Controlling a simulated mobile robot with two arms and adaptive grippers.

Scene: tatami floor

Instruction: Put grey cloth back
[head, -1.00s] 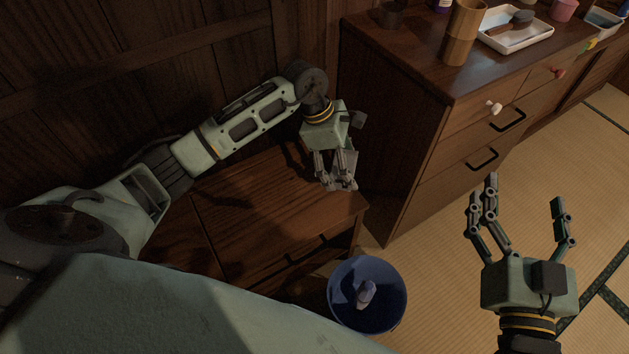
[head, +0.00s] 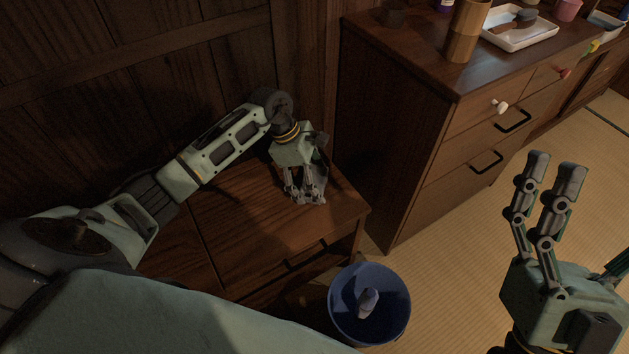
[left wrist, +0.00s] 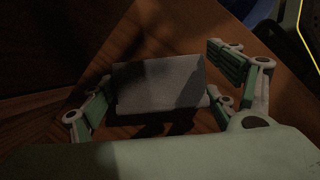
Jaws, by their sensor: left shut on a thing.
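The grey cloth (left wrist: 158,82) shows in the left wrist view as a flat, folded rectangle between the fingers of my left gripper (head: 307,196). The gripper is shut on it and points down over the low wooden cabinet (head: 235,225). In the head view the cloth is mostly hidden by the fingers. I cannot tell whether it touches the cabinet top.
A blue bin (head: 343,318) with a pale crumpled thing (head: 368,302) inside stands in front of the low cabinet. A taller chest of drawers (head: 405,150) stands at the right, bearing a bamboo cup (head: 465,32) and a white tray (head: 530,40). Tatami floor is clear before the chest.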

